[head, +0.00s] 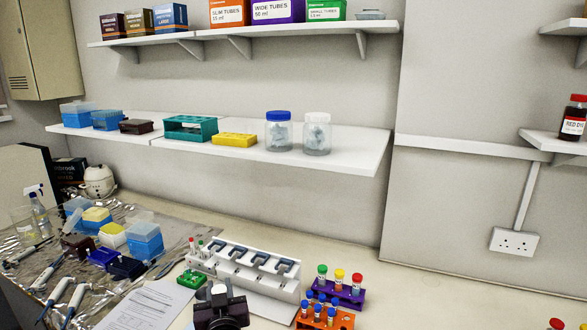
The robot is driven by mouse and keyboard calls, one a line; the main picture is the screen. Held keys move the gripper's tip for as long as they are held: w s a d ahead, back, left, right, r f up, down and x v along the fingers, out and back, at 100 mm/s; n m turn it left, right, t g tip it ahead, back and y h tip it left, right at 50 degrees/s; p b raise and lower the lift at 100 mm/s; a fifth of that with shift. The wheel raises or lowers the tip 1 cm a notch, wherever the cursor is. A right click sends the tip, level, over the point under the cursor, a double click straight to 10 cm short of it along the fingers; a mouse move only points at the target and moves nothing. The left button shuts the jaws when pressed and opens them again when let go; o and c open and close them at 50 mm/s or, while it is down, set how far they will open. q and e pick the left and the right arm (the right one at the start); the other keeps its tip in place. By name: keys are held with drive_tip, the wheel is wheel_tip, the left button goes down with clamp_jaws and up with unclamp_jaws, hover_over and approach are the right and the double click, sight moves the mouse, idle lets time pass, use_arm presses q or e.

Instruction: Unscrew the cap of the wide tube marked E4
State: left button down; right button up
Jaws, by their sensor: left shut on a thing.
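My left gripper (219,294) is at the bottom centre of the head view, dark and seen from above, in front of the white pipette stand. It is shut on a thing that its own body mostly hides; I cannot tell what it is. An orange rack (325,319) to its right holds several blue-capped tubes (309,295). A purple rack (345,295) behind that holds tubes with a green cap (322,269), a yellow cap (339,274) and a red cap (357,278). No E4 mark is readable on any tube. My right gripper is not in view.
The white pipette stand (243,268) is just behind my left gripper. A small green rack (191,279) and a printed sheet (150,304) lie to its left. Pipettes and tip boxes crowd the foil at left. The bench right of the purple rack is mostly clear.

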use_arm(q)
drive_tip(key=s+a+f+m+h+b, duration=0.1)
drive_tip(key=s+a+f+b, duration=0.15)
drive_tip(key=s+f, duration=0.35)
drive_tip(key=s+a+f+h+b, duration=0.1)
drive_tip(key=s+f+b, duration=0.3)
drive_tip(key=s+f, duration=0.25)
drive_tip(key=s+d+f+m+h+b, duration=0.1)
drive_tip(key=s+f+m+h+b, duration=0.15)
drive_tip(key=s+b, duration=0.75)
drive_tip(key=w+d+r+m+g+h+p, duration=0.25)
drive_tip(key=d+m+h+p, duration=0.4)
drive_tip(key=d+h, duration=0.65)
drive_tip(key=s+a+f+n+t+y+b, duration=0.1)
drive_tip(key=s+a+n+y, duration=0.2)
drive_tip(key=a+y, duration=0.3)
drive_tip(key=s+a+n+t+y+b, duration=0.1)
drive_tip(key=s+a+n+t+y, duration=0.1)
drive_tip(key=a+y, duration=0.4)
drive_tip(key=shift+s+a+f+n, duration=0.4)
drive_tip(key=shift+s+n, duration=0.1)
drive_tip(key=shift+n, duration=0.4)
drive_tip(key=shift+y, duration=0.25)
